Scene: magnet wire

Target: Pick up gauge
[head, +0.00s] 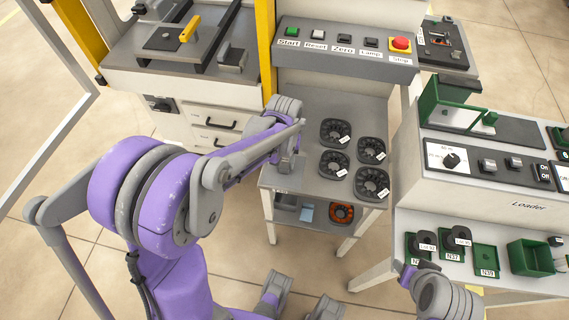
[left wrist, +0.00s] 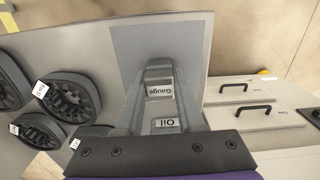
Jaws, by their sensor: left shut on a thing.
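The gauge (left wrist: 160,90) is a small grey block with a white "Gauge" label. In the left wrist view it sits between the two fingers of my left gripper (left wrist: 158,95), which is shut on it. In the head view my left gripper (head: 288,165) is low over the left front part of the grey table, and the gauge cannot be made out there. A white "Oil" label (left wrist: 166,124) shows nearer the wrist, between the fingers; what it is fixed to is mostly hidden. Part of my right arm shows at the lower right of the head view, but its gripper cannot be seen.
Several round black slotted parts (head: 335,132) with white tags lie on the table (head: 300,100), right of my left gripper. A button panel (head: 345,58) stands behind. A loader bench (head: 490,185) with green trays (head: 528,257) is at the right. Drawers (head: 215,125) are at the left.

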